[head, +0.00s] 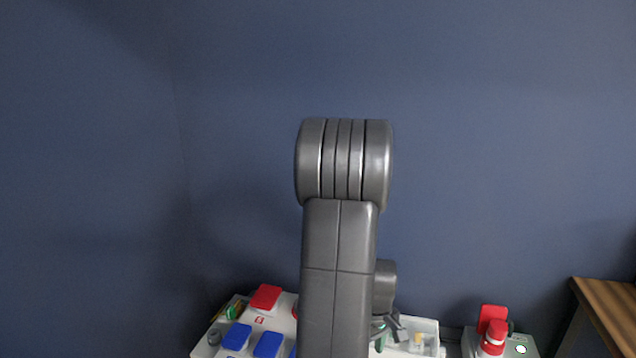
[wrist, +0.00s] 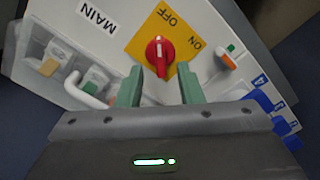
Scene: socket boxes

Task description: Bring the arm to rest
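My gripper (wrist: 159,72) is open in the wrist view, its two green fingers apart. A red rotary knob (wrist: 159,50) on a yellow ON/OFF plate (wrist: 140,44) lies just beyond and between the fingertips. I cannot tell how far the fingers are from the knob in depth, and nothing is held. In the head view my grey arm stands upright in the middle. My gripper (head: 388,328) shows only in part there, low beside the arm, over the white panel.
The white panel (wrist: 62,14) is marked MAIN and carries a clear-covered compartment, a white handle (wrist: 86,92) and blue switches. In the head view, red and blue covers (head: 237,337) sit left of the arm. A box with a red button (head: 495,332) and a wooden table (head: 606,300) are at right.

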